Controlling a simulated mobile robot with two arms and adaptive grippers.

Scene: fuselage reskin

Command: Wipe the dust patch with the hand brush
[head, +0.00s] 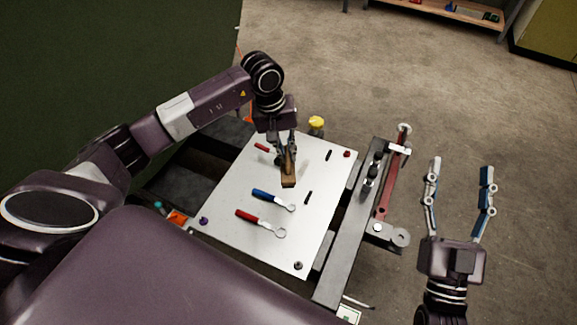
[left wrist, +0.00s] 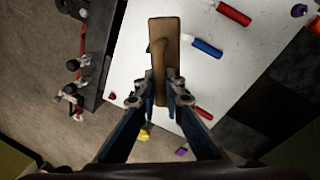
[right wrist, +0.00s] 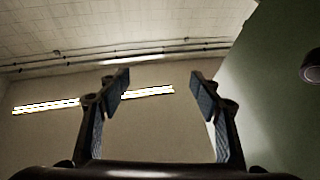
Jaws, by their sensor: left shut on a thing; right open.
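The hand brush (head: 289,180) has a brown wooden body and is held over the white panel (head: 232,187). My left gripper (head: 287,158) is shut on the brush's handle. In the left wrist view the brush (left wrist: 165,38) sits between the fingertips of my left gripper (left wrist: 160,98), its long body pointing away. I cannot tell whether its underside touches the panel. No dust patch can be made out on the panel; the brush and gripper hide part of it. My right gripper (head: 459,205) is open and empty to the right, over the floor. The right wrist view shows its open fingers (right wrist: 163,95) facing wall and ceiling.
On the panel lie a blue-handled tool (head: 266,195), a red-handled tool (head: 256,219), another red handle (head: 262,147) and small black pieces (head: 308,197). A grey rail with clamps (head: 345,235) and a red bar (head: 386,190) runs along the right. A dark green wall (head: 100,70) stands left.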

